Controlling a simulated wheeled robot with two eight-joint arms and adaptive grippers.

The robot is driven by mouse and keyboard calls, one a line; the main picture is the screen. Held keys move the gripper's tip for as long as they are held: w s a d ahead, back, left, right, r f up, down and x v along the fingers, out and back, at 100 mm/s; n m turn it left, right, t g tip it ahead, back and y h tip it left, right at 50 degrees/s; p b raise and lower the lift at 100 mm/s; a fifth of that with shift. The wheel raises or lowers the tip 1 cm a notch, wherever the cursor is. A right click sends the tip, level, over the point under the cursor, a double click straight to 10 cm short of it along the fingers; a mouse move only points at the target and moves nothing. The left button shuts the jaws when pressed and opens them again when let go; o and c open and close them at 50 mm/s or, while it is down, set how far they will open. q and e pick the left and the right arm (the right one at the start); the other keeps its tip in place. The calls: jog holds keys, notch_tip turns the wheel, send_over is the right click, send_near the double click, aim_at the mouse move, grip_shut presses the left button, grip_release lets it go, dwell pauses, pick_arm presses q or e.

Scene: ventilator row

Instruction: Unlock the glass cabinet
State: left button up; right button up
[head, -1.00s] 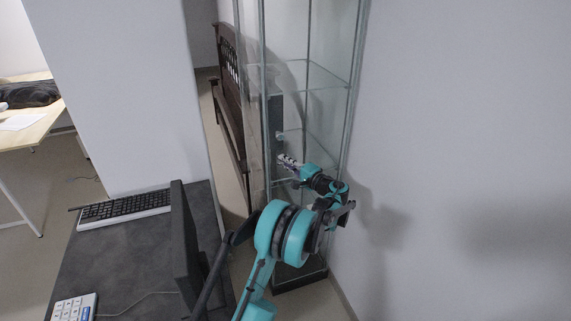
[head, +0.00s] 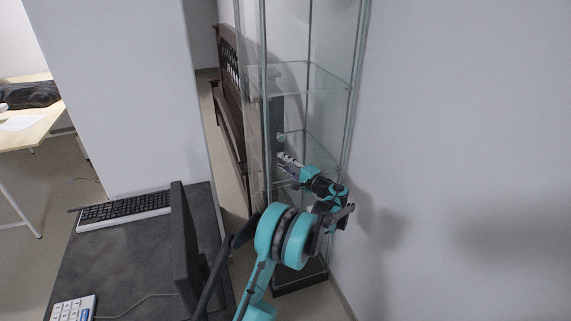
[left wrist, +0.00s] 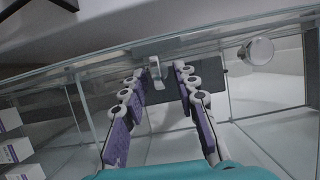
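The tall glass cabinet (head: 333,92) with a metal frame stands against the right wall in the head view. My left gripper (head: 280,160) is at its front, at mid height. In the left wrist view, the left gripper (left wrist: 160,70) is open, with purple-padded fingers on either side of a small silver metal piece (left wrist: 155,68) on the cabinet front, perhaps the key or lock. The fingers look apart from it. A round silver knob (left wrist: 257,51) lies to the right of the fingers. My right gripper is not in view.
A dark desk (head: 130,255) with a keyboard (head: 125,209), a monitor (head: 187,250) and a number pad (head: 73,308) stands at the left. A dark wooden bench (head: 228,105) is behind the cabinet's left side. The wall is close on the right.

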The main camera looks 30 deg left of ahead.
pick_arm(q)
jog(key=shift+d, duration=0.1)
jog(key=v, duration=1.2)
